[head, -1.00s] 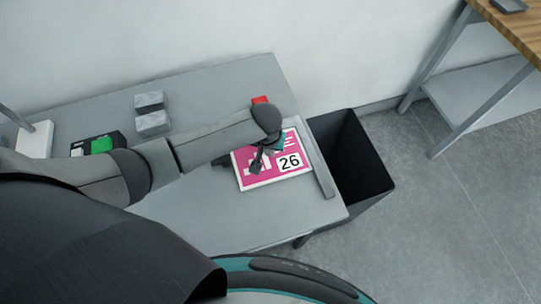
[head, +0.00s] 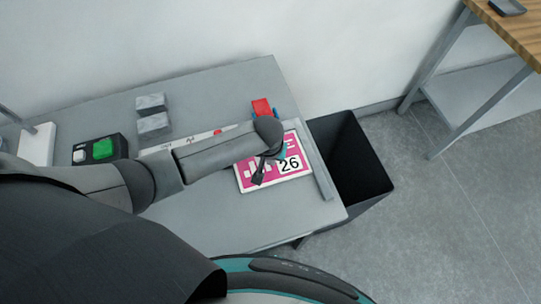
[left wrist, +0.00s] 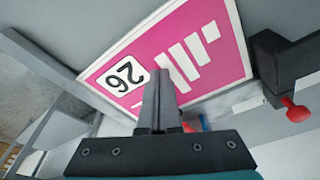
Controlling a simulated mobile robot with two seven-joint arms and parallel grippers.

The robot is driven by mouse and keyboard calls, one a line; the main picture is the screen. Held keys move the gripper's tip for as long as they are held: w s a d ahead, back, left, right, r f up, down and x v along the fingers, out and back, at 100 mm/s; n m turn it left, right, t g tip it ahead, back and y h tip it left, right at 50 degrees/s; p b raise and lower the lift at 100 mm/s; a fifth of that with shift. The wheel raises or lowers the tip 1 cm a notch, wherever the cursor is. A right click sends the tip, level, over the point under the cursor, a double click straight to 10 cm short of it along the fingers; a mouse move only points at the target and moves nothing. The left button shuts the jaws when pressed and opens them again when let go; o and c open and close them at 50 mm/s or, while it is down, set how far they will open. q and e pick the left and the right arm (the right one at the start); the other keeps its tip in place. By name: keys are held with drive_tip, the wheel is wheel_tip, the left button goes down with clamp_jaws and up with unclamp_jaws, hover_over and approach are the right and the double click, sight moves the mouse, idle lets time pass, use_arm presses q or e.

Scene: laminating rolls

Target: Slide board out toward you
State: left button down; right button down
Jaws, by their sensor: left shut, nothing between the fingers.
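The board (head: 291,174) is a pink panel with a white border, white bars and the number 26. It lies flat on the grey table near its right end, and my left forearm hides part of it in the head view. In the left wrist view the board (left wrist: 205,75) fills the upper middle. My left gripper (head: 258,180) is over the board, fingers shut with nothing between them. The shut fingers (left wrist: 158,95) point at the board in the left wrist view; I cannot tell whether they touch it. My right gripper is not in view.
A red block (head: 262,107) lies behind the board. A box with a green button (head: 103,149) and two grey blocks (head: 151,113) sit further left. A raised strip (head: 320,172) runs along the table's right edge, beside a black bin (head: 350,160). The table's front is clear.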

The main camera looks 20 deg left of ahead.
sight(275, 180)
use_arm(q)
drive_tip(key=shift+s+d, duration=0.1)
drive_tip(key=shift+s, duration=0.05)
drive_tip(key=shift+s+d+f+p, duration=0.2)
drive_tip(key=shift+s+p, duration=0.1)
drive_tip(key=shift+s, duration=0.15)
drive_tip(key=shift+s+d+f+p, duration=0.1)
drive_tip(key=shift+s+d+p, duration=0.15)
drive_tip(key=shift+s, duration=0.2)
drive_tip(key=shift+s+d+r+p, duration=0.1)
drive_tip(key=shift+s+d+p, duration=0.25)
drive_tip(key=shift+s+p, duration=0.4)
drive_tip(key=shift+s+d+r+p, duration=0.1)
drive_tip(key=shift+s+d+p, duration=0.2)
drive_tip(key=shift+s+p, duration=0.35)
drive_tip(key=shift+w+r, duration=0.1)
drive_tip(key=shift+r, duration=0.05)
drive_tip(key=shift+r+p, duration=0.55)
drive_tip(key=shift+p, duration=0.05)
wheel_tip(275, 180, up, 6)
drive_tip(key=p, duration=0.6)
drive_tip(key=shift+w+f, duration=0.1)
